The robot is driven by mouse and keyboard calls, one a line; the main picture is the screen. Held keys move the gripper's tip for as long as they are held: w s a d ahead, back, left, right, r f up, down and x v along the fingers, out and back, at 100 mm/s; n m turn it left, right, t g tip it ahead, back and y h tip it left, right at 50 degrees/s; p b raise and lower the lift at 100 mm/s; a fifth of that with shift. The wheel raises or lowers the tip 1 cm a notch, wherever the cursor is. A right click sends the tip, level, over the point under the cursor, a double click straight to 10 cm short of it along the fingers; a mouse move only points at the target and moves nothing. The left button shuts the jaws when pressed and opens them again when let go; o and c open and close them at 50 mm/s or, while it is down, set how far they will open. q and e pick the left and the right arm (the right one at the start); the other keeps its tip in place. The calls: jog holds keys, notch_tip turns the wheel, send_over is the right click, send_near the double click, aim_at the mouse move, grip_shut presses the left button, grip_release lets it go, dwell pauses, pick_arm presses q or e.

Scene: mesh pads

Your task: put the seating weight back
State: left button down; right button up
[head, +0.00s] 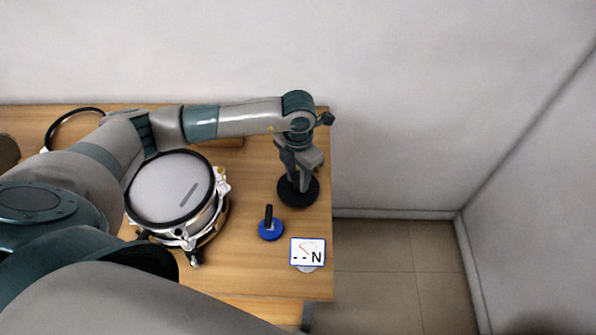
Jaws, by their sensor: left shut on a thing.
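My left gripper (299,184) points down at the right part of the table, with its fingers at the middle of a black round disc (283,196). It is shut on this disc's grip, which the fingers mostly hide; the disc appears to be the seating weight. I cannot tell whether the disc touches the table. A drum with a pale mesh head (160,188) and black rim stands left of it, with a grey strip lying on the head. A blue disc with an upright black handle (270,231) stands in front of the black disc. My right gripper is not in view.
A small display sign (308,252) showing dashes and "N" stands near the wooden table's (255,280) front right corner. A black hoop (63,122) lies at the back left, partly behind my arm. The table's right edge is close to the black disc.

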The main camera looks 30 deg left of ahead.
aim_at(298, 176)
pick_arm(q)
jog(key=shift+w, duration=0.1)
jog(key=c, duration=1.4)
grip_release()
jog(key=shift+c, duration=0.2)
jog(key=shift+o, duration=0.7)
jog(key=shift+s, duration=0.2)
jog(key=shift+w+r, duration=0.1)
jog(key=shift+r, duration=0.05)
jog(key=shift+r+b, duration=0.35)
notch_tip(298, 176, up, 11)
jog(key=b, duration=0.4)
